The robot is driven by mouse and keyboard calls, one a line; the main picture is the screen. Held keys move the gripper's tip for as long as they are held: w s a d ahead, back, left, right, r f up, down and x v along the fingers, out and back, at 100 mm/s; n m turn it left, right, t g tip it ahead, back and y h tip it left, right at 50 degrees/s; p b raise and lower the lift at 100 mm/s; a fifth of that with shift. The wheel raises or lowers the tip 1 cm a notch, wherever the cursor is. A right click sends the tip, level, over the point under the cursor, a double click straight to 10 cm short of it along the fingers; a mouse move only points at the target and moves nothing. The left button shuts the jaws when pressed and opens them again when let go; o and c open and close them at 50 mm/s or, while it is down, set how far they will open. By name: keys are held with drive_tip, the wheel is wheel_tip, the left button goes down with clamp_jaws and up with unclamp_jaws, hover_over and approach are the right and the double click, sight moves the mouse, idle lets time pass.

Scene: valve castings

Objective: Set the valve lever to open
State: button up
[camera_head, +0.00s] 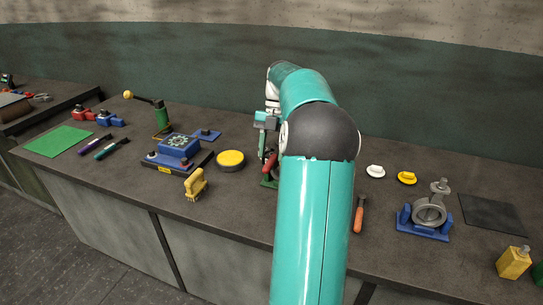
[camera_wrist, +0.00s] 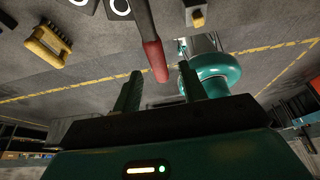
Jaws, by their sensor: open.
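The valve lever is a grey bar with a red grip (camera_wrist: 154,58). In the head view the red grip (camera_head: 270,166) slants beside my arm, above a small green base (camera_head: 268,183). My arm hides most of the valve body there. In the wrist view my gripper (camera_wrist: 160,72) is open, with one finger on each side of the grip's end. Gaps show on both sides, and I see no contact. How deep the grip sits between the fingers is unclear. White ring marks (camera_wrist: 120,7) show near the lever at the top edge.
A yellow brush (camera_head: 196,184), a yellow-topped puck (camera_head: 231,160) and a blue fixture (camera_head: 178,148) stand left of the valve. An orange-handled tool (camera_head: 359,214), small white and yellow knobs and a grey casting in a blue cradle (camera_head: 423,219) lie right.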

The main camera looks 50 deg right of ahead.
drive_tip(key=v, duration=0.5)
drive_tip(key=shift+d+r, duration=0.15)
drive_tip(key=shift+r, duration=0.15)
drive_tip(key=w+a+r+m+t+h, duration=0.15)
drive_tip(key=a+m, duration=0.35)
drive_tip(key=a, duration=0.8)
drive_tip(key=w+a+r+m+h, duration=0.25)
drive_tip(key=a+m, duration=0.25)
drive_tip(key=a, duration=0.9)
drive_tip(key=s+a+f+m+t, duration=0.2)
drive_tip(key=s+a+f+m, duration=0.2)
drive_tip(key=a, duration=0.4)
drive_tip(key=s+a+f+m+t, duration=0.3)
drive_tip(key=s+a+f+m, duration=0.1)
drive_tip(key=s+a+m, duration=0.3)
drive_tip(key=shift+s+a, duration=0.9)
drive_tip(key=shift+s, duration=0.05)
drive_tip(key=shift+t, duration=0.25)
drive_tip(key=shift+c, duration=0.6)
drive_tip(key=shift+d, duration=0.1)
drive_tip(key=shift+m, duration=0.3)
